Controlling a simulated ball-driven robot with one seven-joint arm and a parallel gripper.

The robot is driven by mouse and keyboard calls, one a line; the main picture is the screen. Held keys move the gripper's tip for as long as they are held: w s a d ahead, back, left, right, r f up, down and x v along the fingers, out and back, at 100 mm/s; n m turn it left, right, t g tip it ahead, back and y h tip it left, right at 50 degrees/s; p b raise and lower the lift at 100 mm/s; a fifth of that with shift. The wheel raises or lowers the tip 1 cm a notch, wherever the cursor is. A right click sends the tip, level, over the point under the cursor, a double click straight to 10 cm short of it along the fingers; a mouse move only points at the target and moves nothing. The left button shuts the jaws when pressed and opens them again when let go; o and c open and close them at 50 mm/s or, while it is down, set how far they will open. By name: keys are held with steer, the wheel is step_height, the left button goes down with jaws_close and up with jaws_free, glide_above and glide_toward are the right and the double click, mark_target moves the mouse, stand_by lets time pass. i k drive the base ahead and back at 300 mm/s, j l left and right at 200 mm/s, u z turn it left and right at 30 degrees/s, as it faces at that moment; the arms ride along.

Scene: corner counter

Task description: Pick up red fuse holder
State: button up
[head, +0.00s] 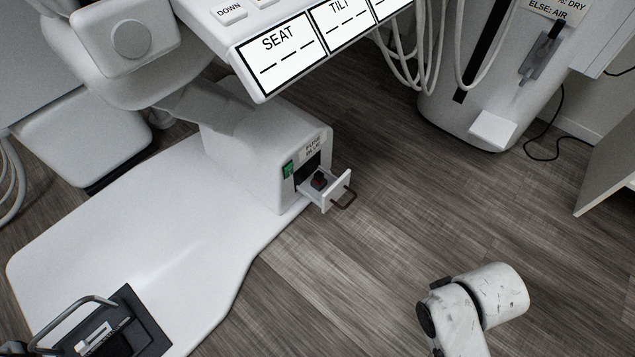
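The red fuse holder (319,182) shows as a small dark red and black piece inside a pulled-out white drawer (322,203). The drawer sticks out of the front of the chair's white base box and has a dark handle (344,200). My gripper is not in view. Only white links of my arm show at the lower right, well apart from the drawer. The lower part of the fuse holder is hidden by the drawer's walls.
A green switch (289,169) and a label (312,143) are on the base box. A lettered panel (290,45) overhangs at the top. A foot pedal (110,330) is at the lower left. A white cabinet with hoses (470,110) stands at the back right. The floor right of the drawer is clear.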

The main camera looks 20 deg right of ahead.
mark_target(319, 177)
steer(key=i+j+u, duration=0.1)
steer(key=i+j, duration=0.15)
steer(key=i, duration=0.2)
steer(key=i+j+u, duration=0.15)
steer(key=i, duration=0.25)
steer(key=i+j+u, duration=0.1)
steer(key=i, duration=0.35)
steer(key=j, duration=0.1)
